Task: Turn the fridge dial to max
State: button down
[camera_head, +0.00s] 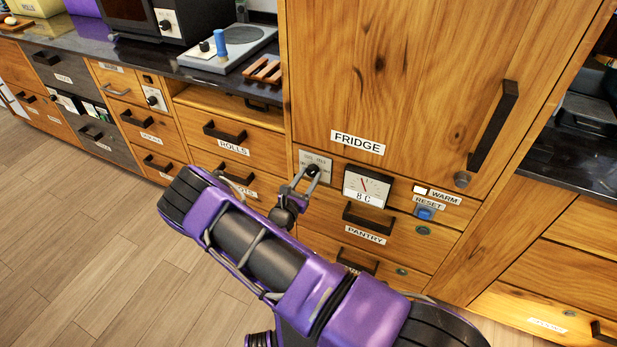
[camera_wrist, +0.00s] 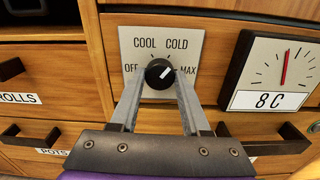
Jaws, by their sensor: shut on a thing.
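The fridge dial (camera_wrist: 158,73) is a round black knob on a pale plate (camera_wrist: 133,45) marked OFF, COOL, COLD and MAX. Its white pointer line slants up and to the right, toward the stretch between COLD and MAX. My gripper (camera_wrist: 160,85) reaches it from below, with one finger on each side of the knob, shut on it. In the head view my gripper (camera_head: 300,183) is at the dial plate (camera_head: 316,158), below the FRIDGE label (camera_head: 357,143); the fingers partly cover the knob there.
Right of the dial, a gauge (camera_head: 367,187) reads 8 C, its red needle near upright. A blue RESET button (camera_head: 424,213) and a WARM label sit farther right. The PANTRY drawer handle (camera_head: 367,217) juts out below. The floor at left is clear.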

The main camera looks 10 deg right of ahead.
jog(key=m, duration=1)
jog(key=shift+m+b, duration=0.3)
jog(key=shift+f, duration=0.1)
dwell(0.3)
jog(key=shift+c, duration=1.9)
grip_release()
jog(key=v, duration=1.7)
jog(key=shift+s, duration=0.15)
jog(key=shift+a, duration=0.1)
